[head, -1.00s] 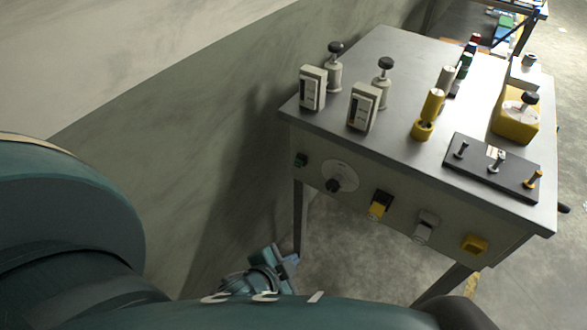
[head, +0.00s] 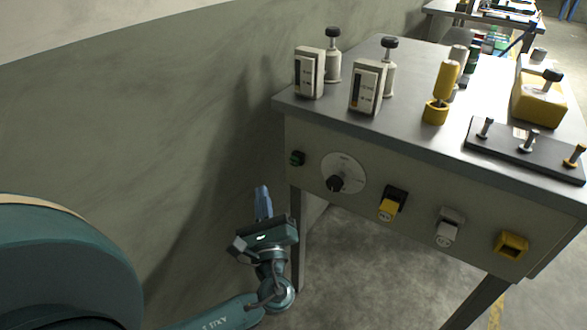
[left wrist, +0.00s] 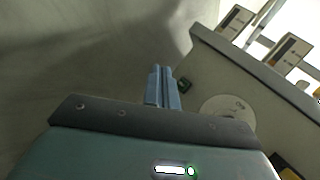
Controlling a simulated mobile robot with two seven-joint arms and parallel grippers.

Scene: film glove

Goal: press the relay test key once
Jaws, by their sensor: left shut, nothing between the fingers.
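No label reading relay test key is legible, so I cannot tell for certain which control it is. My left gripper (head: 262,192) is shut and empty, pointing up, left of the bench's front leg and lower than the green button. My right gripper is out of view.
The panel also carries a black-and-yellow control (head: 391,204), a grey one (head: 449,228) and a yellow one (head: 511,245). White boxes (head: 309,74), knobbed posts and a black switch plate (head: 520,145) stand on the bench top. A wall (head: 150,130) rises at left.

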